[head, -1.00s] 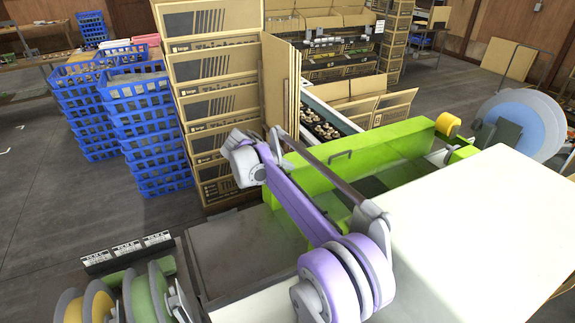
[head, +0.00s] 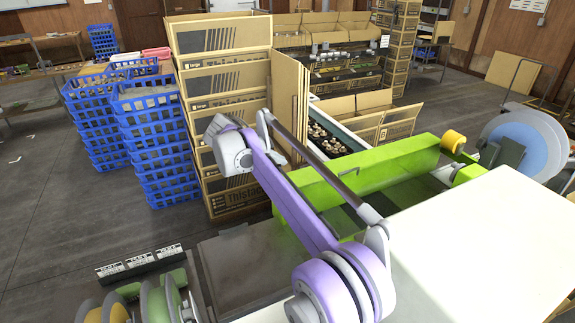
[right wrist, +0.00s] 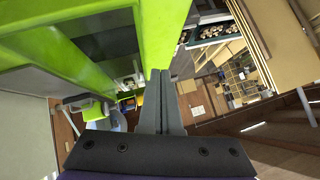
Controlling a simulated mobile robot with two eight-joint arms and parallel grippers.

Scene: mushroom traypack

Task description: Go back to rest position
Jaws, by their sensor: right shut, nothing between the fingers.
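My right gripper (right wrist: 164,78) shows in the right wrist view, with its two dark grey fingers pressed together and nothing between them. A bright green machine frame (right wrist: 75,50) fills the left of that view, close beside the fingers; I cannot tell if they touch. In the head view my purple and grey right arm reaches from the bottom right up and left, in front of the green frame (head: 375,170). I cannot make out the gripper's fingers there. My left gripper is in neither view.
A white tabletop (head: 480,240) fills the lower right. Stacked cardboard boxes (head: 222,95) stand behind the arm, with stacked blue crates (head: 155,140) to their left. A conveyor with mushroom trays (head: 328,140) runs behind the green frame.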

